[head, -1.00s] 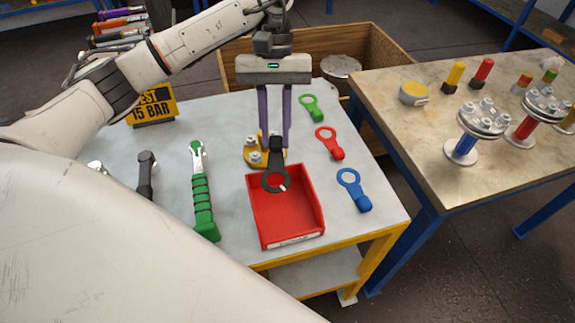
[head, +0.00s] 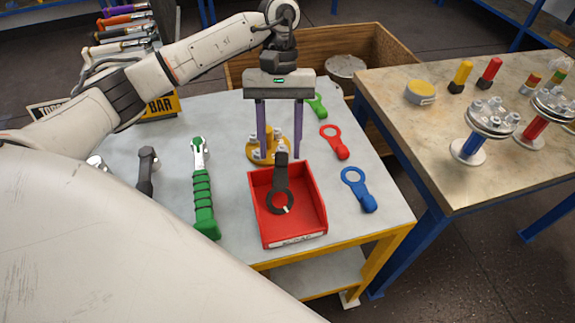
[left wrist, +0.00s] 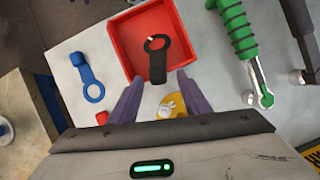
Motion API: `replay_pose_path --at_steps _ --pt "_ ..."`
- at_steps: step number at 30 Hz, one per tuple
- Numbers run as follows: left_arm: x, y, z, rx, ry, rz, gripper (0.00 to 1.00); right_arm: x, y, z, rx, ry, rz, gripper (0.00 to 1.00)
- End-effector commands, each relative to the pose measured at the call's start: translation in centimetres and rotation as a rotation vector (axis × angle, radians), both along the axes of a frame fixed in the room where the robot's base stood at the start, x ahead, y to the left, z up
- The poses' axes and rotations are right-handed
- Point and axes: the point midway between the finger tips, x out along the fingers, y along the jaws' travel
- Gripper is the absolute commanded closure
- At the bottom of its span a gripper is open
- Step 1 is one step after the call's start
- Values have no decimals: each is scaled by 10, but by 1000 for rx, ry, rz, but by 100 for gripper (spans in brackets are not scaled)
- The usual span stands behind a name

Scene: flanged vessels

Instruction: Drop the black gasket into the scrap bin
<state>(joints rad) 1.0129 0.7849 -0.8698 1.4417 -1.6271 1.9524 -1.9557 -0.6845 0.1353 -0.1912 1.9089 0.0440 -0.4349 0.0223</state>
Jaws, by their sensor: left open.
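The black gasket (head: 280,196), a ring with a tab, shows within the outline of the red scrap bin (head: 318,224). Its ring is over the bin floor and its tab reaches the bin's back edge. I cannot tell whether it rests or is still falling. In the left wrist view the gasket (left wrist: 158,66) also shows inside the red bin (left wrist: 123,32). My left gripper (head: 280,157) is open above the bin's back edge, its two purple fingers apart on either side of the tab and not touching it. My right gripper is not in view.
Green (head: 317,106), red (head: 335,142) and blue (head: 359,190) gaskets lie right of the bin. A green-handled wrench (head: 204,195) lies left. A yellow flanged piece (head: 256,151) stands behind the bin. A second table (head: 430,150) with flanged vessels is at right.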

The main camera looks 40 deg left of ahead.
Motion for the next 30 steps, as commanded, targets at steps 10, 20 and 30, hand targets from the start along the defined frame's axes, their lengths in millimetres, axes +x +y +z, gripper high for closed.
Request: replay_pose_path --at_steps 10,20,30 --pt "12 7 32 1 -6 1 57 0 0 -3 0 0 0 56" --pt "28 19 84 1 -2 2 57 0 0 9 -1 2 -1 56" --pt "33 22 96 0 0 0 57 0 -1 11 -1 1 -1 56"
